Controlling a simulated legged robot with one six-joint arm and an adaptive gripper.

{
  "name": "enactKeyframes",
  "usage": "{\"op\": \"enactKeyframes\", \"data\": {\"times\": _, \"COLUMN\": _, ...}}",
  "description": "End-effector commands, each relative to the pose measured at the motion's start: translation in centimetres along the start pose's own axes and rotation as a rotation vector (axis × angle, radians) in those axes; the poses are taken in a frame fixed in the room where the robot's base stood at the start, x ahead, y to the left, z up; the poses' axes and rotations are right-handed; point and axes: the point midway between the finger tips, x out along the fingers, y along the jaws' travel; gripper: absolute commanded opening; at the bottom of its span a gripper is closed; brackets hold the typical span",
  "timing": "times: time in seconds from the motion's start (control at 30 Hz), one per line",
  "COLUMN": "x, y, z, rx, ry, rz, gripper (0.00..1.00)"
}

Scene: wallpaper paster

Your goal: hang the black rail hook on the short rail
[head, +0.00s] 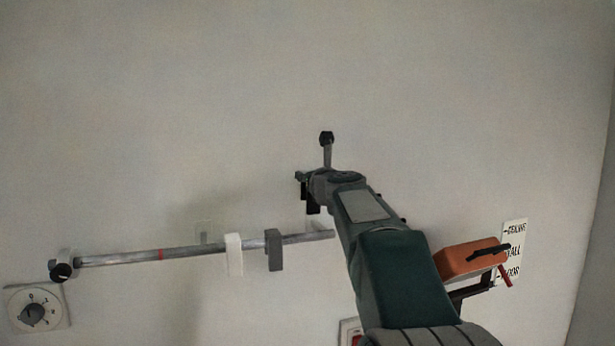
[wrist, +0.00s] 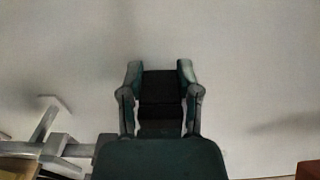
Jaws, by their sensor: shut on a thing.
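My gripper (head: 308,184) is shut on the black rail hook (head: 312,199), which shows as a dark block (wrist: 160,92) between the two fingers in the wrist view. The hook is in front of the wall, above the right part of a metal rail (head: 200,250) and apart from it in the picture. The rail runs nearly level along the wall and has a red mark left of its middle. Its right end is close to my arm. It is the only rail I can make out; I cannot tell its length against another.
A white hook (head: 234,255) and a grey hook (head: 274,250) hang on the rail. A black-capped end (head: 61,271) and a dial (head: 33,311) are at left. At right are an orange block (head: 468,258) and a lettered sign (head: 513,250). The wall above is bare.

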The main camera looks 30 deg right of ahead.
Motion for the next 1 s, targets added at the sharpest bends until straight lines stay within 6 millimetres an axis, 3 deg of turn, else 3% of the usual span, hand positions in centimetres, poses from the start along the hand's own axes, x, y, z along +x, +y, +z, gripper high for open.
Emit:
{"op": "enactKeyframes", "data": {"times": 0.2, "x": -0.2, "y": 0.1, "z": 0.1, "rx": -0.001, "ry": -0.004, "rz": -0.006, "gripper": 0.15}}
{"op": "enactKeyframes", "data": {"times": 1.0, "x": -0.1, "y": 0.1, "z": -5.6, "rx": 0.0, "ry": -0.002, "rz": -0.004, "gripper": 0.15}}
